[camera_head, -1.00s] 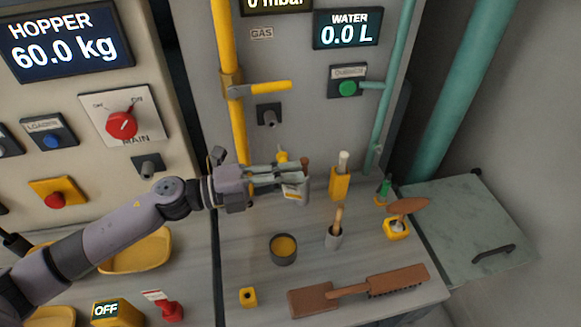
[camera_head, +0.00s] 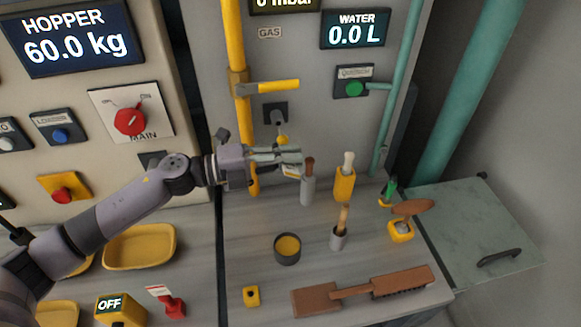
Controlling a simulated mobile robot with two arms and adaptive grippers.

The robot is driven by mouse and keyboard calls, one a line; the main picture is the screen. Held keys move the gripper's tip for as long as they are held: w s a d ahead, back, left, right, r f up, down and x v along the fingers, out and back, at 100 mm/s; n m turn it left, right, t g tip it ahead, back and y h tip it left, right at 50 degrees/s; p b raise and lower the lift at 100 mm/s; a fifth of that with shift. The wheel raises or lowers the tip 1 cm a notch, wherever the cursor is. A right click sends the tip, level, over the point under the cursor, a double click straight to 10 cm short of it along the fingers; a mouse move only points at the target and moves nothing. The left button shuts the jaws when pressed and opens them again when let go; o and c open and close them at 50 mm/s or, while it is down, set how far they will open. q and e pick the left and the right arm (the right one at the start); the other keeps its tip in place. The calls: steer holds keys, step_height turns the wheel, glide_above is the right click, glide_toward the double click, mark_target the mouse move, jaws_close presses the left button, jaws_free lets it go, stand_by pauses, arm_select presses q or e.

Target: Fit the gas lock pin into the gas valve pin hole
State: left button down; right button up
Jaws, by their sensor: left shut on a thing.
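My left gripper (camera_head: 289,158) is shut on a small yellow piece (camera_head: 282,139), which looks like the gas lock pin; its top shows above the fingers and the rest is mostly hidden. A pale tag-like part (camera_head: 291,171) shows under the fingers. The gas valve has a yellow lever (camera_head: 272,87) standing out sideways from the yellow pipe (camera_head: 236,48). Below the lever is a dark square fitting (camera_head: 275,112) on the grey panel, just above the yellow piece. I cannot tell whether they touch. I cannot make out the pin hole. My right gripper is not in view.
A teal pipe (camera_head: 399,80) runs to the right.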

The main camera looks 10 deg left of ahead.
arm_select(q)
steer(key=shift+w+a, duration=0.1)
steer(key=shift+w, duration=0.1)
stand_by(0.4)
steer(key=shift+r, duration=0.1)
stand_by(0.7)
steer(key=shift+p, duration=0.45)
stand_by(0.4)
steer(key=shift+w+a, duration=0.1)
steer(key=shift+w, duration=0.15)
steer(key=shift+w+a, duration=0.1)
steer(key=shift+w, duration=0.2)
steer(key=shift+w+b, duration=0.1)
steer(key=shift+b, duration=0.2)
